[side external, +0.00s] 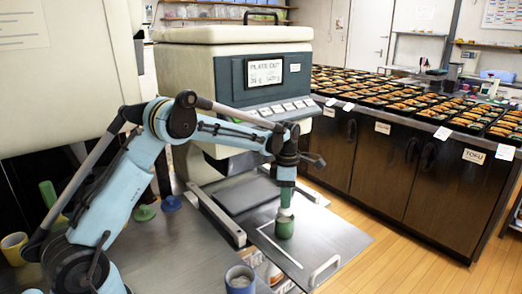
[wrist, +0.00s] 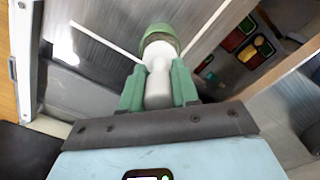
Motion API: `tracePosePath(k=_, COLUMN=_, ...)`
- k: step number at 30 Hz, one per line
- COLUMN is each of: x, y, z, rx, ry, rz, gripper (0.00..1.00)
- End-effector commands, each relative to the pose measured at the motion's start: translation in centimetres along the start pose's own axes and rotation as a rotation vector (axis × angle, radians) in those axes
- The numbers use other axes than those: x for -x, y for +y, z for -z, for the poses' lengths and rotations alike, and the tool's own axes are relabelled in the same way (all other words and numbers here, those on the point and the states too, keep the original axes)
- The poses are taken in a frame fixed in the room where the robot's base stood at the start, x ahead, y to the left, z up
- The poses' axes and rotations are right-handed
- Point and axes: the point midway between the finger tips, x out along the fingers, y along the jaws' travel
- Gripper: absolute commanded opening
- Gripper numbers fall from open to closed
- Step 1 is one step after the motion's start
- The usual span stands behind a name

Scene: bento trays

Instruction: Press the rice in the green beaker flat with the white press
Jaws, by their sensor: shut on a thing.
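My gripper (side external: 286,186) points straight down over the metal shelf in front of the machine. It is shut on the white press (wrist: 158,84), which stands upright between the two green fingers in the wrist view. The green beaker (side external: 284,228) stands upright on the shelf directly below my gripper. It also shows in the wrist view (wrist: 157,36), at the far end of the press. The lower end of the press is at the beaker's mouth and seems to be inside it; how deep I cannot tell. The rice is hidden.
The machine (side external: 265,75) with a display stands behind the shelf (side external: 335,235). A blue-grey cup with white contents (side external: 240,279) is at the front, and a yellow cup (side external: 14,247) at far left. Filled bento trays (side external: 410,95) cover the counter at right.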

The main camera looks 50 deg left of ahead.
Motion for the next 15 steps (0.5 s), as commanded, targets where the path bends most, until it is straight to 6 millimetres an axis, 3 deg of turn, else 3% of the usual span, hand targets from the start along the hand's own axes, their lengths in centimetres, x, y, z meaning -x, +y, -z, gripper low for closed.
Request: tracePosePath(k=15, x=2.8, y=0.0, z=0.0, rx=0.000, ry=0.000, rz=0.000, gripper=0.05)
